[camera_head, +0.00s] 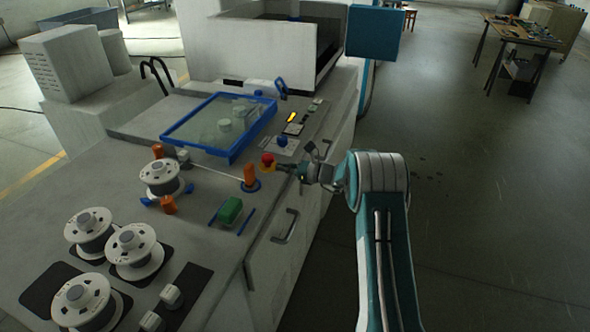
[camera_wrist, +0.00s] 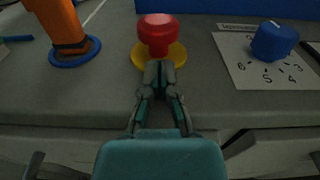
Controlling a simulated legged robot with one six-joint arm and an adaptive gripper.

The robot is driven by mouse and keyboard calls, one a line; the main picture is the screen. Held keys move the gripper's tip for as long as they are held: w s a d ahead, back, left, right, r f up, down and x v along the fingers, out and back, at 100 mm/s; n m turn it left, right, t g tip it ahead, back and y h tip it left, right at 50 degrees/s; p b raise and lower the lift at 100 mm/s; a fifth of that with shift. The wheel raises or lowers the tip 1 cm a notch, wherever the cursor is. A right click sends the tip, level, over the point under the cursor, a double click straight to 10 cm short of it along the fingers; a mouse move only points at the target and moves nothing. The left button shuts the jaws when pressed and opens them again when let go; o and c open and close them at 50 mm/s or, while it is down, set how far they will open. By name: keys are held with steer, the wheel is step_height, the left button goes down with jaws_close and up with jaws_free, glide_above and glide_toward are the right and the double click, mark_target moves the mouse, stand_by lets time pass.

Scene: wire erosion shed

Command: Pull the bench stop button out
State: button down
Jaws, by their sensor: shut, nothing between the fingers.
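The bench stop button (camera_head: 268,159) is a red mushroom cap on a yellow round base, near the front edge of the grey bench top. In the wrist view the red button (camera_wrist: 157,34) stands straight ahead at the top middle, its yellow base showing on both sides. My gripper (camera_head: 283,168) comes in from the right at the bench edge, close beside the button. In the wrist view my gripper (camera_wrist: 159,68) has its fingers together with nothing between them. The fingertips overlap the front of the yellow base in the picture; I cannot tell whether they touch it.
An orange post on a blue ring (camera_head: 250,178) stands left of the button. A blue knob on a numbered plate (camera_wrist: 273,42) is to its right. A blue-framed clear cover (camera_head: 222,125) lies behind. A green block (camera_head: 230,210) and several white spools are on the bench's near part.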

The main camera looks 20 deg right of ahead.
steer(key=shift+w+a, duration=0.3)
steer(key=shift+a, duration=0.15)
steer(key=shift+r, duration=0.1)
